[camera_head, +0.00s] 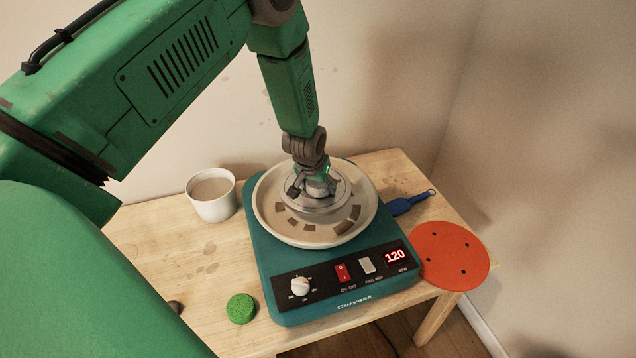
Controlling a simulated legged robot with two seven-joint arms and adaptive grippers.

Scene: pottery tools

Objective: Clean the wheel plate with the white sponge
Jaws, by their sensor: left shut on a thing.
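The pottery wheel (268,258) is a teal unit on the wooden table. Its round, pale wheel plate (340,197) sits inside a cream splash pan (264,214). Several dark brown patches show around the plate. My left gripper (318,188) points down over the middle of the plate, at or very near its surface. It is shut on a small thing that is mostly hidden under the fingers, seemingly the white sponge. I cannot tell for sure whether it touches the plate. My right gripper is not in view.
A white cup (212,195) with beige contents stands left of the wheel. A green round sponge (240,308) lies at the front left. An orange disc with holes (450,256) lies at the right, overhanging the table edge. The display reads 120.

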